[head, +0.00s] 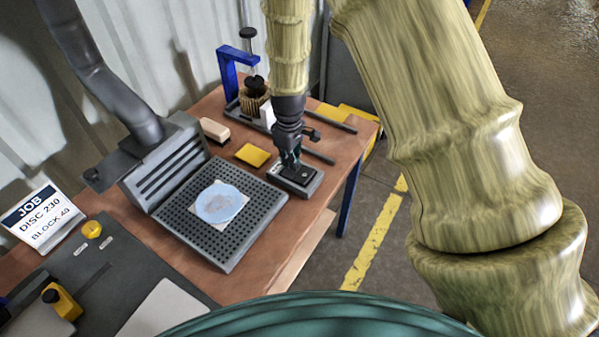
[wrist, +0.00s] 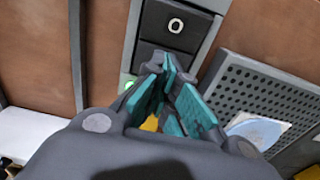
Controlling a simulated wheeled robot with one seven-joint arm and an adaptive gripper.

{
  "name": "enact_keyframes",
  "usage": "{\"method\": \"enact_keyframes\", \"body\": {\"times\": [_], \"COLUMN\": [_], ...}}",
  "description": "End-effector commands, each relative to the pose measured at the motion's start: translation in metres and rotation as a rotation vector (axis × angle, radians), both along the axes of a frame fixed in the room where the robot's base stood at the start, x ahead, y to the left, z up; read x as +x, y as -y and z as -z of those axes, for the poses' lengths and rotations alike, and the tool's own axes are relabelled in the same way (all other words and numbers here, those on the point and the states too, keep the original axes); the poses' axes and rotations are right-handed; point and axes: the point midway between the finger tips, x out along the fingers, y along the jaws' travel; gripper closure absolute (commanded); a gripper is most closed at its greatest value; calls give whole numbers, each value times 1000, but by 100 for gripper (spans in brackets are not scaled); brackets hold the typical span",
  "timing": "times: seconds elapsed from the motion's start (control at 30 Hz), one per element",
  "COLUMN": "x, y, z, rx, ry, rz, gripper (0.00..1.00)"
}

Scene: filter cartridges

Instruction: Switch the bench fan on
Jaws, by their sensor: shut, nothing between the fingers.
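A grey switch box (head: 296,180) with a dark rocker sits near the right edge of the brown bench. In the wrist view the rocker (wrist: 176,26) shows a white "O" on its far half. A pale green round spot (wrist: 128,84) shows beside the near half, partly behind a finger. My gripper (head: 291,163) points down over the box; its teal fingertips (wrist: 175,72) are together and empty, at or just above the rocker's near half. I cannot tell whether they touch it. A grey slotted unit with a duct (head: 170,165), perhaps the fan, stands at the back left.
A perforated grey tray (head: 240,240) with a pale blue disc (head: 219,203) on it lies left of the switch box. A yellow pad (head: 253,155), a blue clamp stand (head: 227,70) and dark bars (head: 335,119) are nearby. A job sign (head: 42,218) stands at left.

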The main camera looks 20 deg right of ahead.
Motion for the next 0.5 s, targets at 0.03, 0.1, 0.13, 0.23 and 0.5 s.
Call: {"method": "enact_keyframes", "body": {"times": [0.03,0.1,0.13,0.23,0.5], "x": [0,0,0,0,0], "y": [0,0,0,0,0], "z": [-6,-11,-12,-18,-34], "rx": [0,0,0,0,0], "ry": [0,0,0,0,0], "rz": [0,0,-1,-2,0], "gripper": [100,100,100,100,100]}}
